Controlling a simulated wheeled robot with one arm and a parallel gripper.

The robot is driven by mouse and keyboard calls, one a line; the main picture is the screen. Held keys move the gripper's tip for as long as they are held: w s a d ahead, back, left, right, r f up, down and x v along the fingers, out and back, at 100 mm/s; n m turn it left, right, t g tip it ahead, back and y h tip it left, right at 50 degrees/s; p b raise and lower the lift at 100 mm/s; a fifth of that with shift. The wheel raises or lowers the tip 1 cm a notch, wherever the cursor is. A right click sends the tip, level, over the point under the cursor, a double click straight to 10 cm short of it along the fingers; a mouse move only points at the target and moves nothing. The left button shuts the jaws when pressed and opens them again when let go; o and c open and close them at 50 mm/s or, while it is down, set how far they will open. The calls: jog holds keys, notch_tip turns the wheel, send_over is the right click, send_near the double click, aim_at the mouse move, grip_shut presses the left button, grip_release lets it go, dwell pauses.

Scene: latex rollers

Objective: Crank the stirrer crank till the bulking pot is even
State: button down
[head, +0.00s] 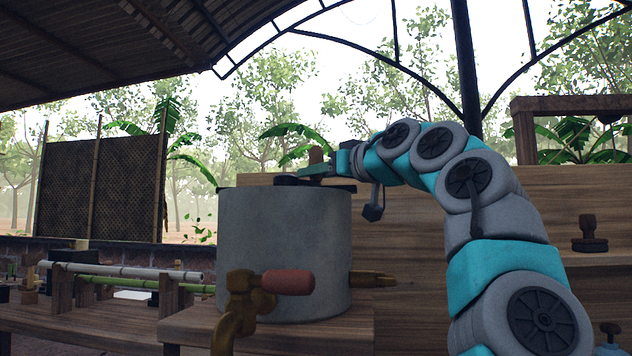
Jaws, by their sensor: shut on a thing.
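The bulking pot (284,245) is a grey cylinder standing on a wooden bench. The stirrer crank (316,155) shows a brown upright knob over the pot's dark top. My gripper (318,169) reaches in from the right above the pot's rim and is shut at the crank's handle. The fingers are small in this view and partly merge with the crank. The inside of the pot is hidden, so I cannot see its contents.
A brass tap with a reddish handle (288,282) stands in front of the pot, and a brass spout (371,279) juts from its right side. Pipes (130,272) on wooden posts lie at left. A wooden panel rises behind, with a dark stamp-like object (589,236) at right.

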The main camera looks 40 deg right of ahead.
jog(key=shift+s, duration=0.1)
jog(key=c, duration=0.6)
grip_release()
jog(key=shift+s+a+b, duration=0.15)
jog(key=shift+s+b, duration=1.15)
jog(key=shift+s, duration=2.6)
